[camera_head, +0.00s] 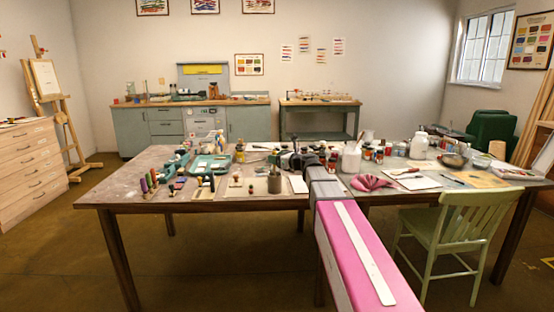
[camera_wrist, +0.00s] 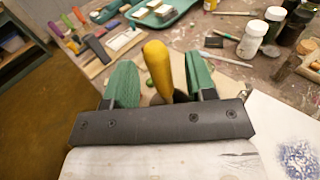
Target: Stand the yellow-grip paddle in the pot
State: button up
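In the wrist view the yellow grip (camera_wrist: 157,65) of the paddle stands up between the two green fingers of my gripper (camera_wrist: 161,62). The fingers are apart, and gaps show beside the grip, wider on the right. The paddle's other end is hidden behind the dark gripper body. In the head view my gripper (camera_head: 293,160) is over the middle of the table, and the yellow grip cannot be made out there.
The long table (camera_head: 130,190) is crowded with jars, bottles and tools. A teal tray (camera_head: 210,164) lies at its left, and a white jar (camera_head: 419,147) stands at the right. A pale green chair (camera_head: 470,225) is at the front right. Bare tabletop shows at the far left.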

jog(key=v, duration=1.1)
jog(key=shift+w, duration=0.1)
dwell(0.5)
jog(key=s+a+f+n+g+h, duration=0.1)
jog(key=s+f+n+g, duration=0.2)
jog(key=f, duration=0.4)
jog(key=s+a+f+n+g+h, duration=0.1)
jog(key=s+f+n+h, duration=0.1)
jog(key=s+f+n, duration=0.4)
jog(key=s+a+f+n+g+h, duration=0.1)
jog(key=f+n+g, duration=0.15)
jog(key=f, duration=0.55)
jog(key=s+d+f+n+g+h, duration=0.2)
jog(key=s+d+f+n+h, duration=0.1)
jog(key=s+f+n, duration=0.4)
jog(key=s+d+f+n+g+h, duration=0.3)
jog(key=s+f+n+h, duration=0.2)
jog(key=s+f+n, duration=0.3)
jog(key=shift+s+f+g, duration=0.3)
jog(key=shift+s+g, duration=0.05)
jog(key=shift+s, duration=0.05)
